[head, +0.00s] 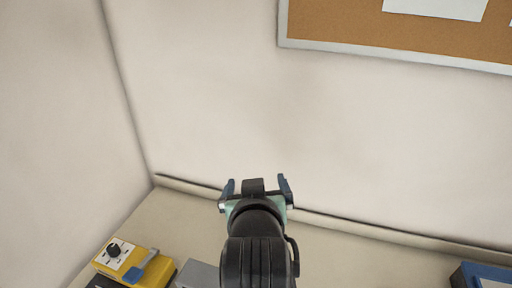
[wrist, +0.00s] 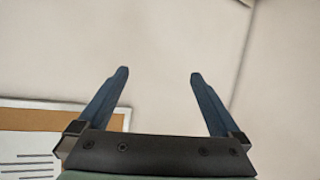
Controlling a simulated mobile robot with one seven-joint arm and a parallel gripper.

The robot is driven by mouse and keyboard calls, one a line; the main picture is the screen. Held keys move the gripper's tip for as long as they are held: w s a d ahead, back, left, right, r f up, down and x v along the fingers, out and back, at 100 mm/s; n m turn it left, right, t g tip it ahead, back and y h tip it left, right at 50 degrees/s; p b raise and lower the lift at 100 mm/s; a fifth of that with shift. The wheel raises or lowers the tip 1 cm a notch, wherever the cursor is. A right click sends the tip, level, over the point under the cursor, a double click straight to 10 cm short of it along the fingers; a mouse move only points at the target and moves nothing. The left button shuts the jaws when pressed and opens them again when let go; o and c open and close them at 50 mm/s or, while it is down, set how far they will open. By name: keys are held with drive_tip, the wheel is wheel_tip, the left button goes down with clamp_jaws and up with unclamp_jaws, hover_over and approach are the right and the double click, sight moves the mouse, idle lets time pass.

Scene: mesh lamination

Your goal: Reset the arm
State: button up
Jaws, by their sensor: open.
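My gripper (head: 257,183) is in the lower middle of the head view, raised in front of the wall and seen over the back part of the table. Its two blue fingers stand apart with nothing between them. In the wrist view my gripper (wrist: 158,75) also shows open and empty, with the fingers pointing toward a bare pale wall. My black arm hides part of the table below it.
A yellow device (head: 135,264) with a black knob and blue-tipped lever sits at the table's left. A grey object (head: 198,275) is beside it. A blue object (head: 466,276) stands at the right edge. A corkboard (head: 345,40) hangs on the wall. The table's (head: 365,262) middle right is clear.

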wheel_tip(320, 180, up, 14)
drive_tip(key=s+t, duration=0.1)
drive_tip(key=t, duration=0.4)
drive_tip(key=s+r+t, duration=0.4)
drive_tip(key=s+r, duration=0.3)
drive_tip(key=r, duration=0.3)
drive_tip(key=s+r+m+t+b, duration=0.1)
drive_tip(key=s+r+t, duration=0.4)
drive_tip(key=r, duration=0.5)
drive_tip(key=shift+s+r+b, duration=0.3)
drive_tip(key=shift+s+r, duration=0.05)
drive_tip(key=shift+s, duration=0.65)
